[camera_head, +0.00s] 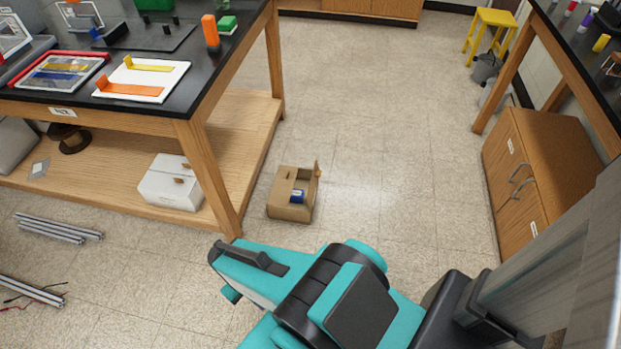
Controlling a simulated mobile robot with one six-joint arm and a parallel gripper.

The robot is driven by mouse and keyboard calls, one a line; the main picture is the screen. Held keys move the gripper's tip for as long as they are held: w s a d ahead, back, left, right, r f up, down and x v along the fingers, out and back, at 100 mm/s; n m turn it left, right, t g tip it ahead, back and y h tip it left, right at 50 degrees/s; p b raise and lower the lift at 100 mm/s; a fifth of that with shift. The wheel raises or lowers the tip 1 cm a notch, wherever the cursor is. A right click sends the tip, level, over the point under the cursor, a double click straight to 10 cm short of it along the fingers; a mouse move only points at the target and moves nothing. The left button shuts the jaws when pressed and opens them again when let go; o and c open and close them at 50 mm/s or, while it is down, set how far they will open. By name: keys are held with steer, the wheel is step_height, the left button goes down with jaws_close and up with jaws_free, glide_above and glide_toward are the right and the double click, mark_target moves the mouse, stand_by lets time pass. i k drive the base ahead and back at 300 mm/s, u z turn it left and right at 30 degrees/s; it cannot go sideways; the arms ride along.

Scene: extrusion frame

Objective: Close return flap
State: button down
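An open brown cardboard box (289,211) sits on the floor beside the front leg of the wooden bench. Its flap (316,180) stands roughly upright along the box's right side. A small blue-and-white item (297,196) is inside the box. My gripper (226,272) is at the left end of my teal arm, nearer the camera than the box and apart from it in the picture. Its fingers are partly hidden by its own body, so I cannot tell whether it is open or shut.
The bench's lower shelf (110,186) holds a white box (172,184) and a dark spool (68,138). Metal extrusions (60,228) lie on the floor at left. A wooden cabinet (540,170) stands at right. The floor (390,170) between box and cabinet is clear.

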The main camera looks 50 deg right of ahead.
mark_target(316, 173)
steer(key=u, duration=0.3)
steer(key=k, duration=1.4)
steer(key=z, duration=0.85)
steer(key=i, duration=1.5)
steer(key=u, duration=0.4)
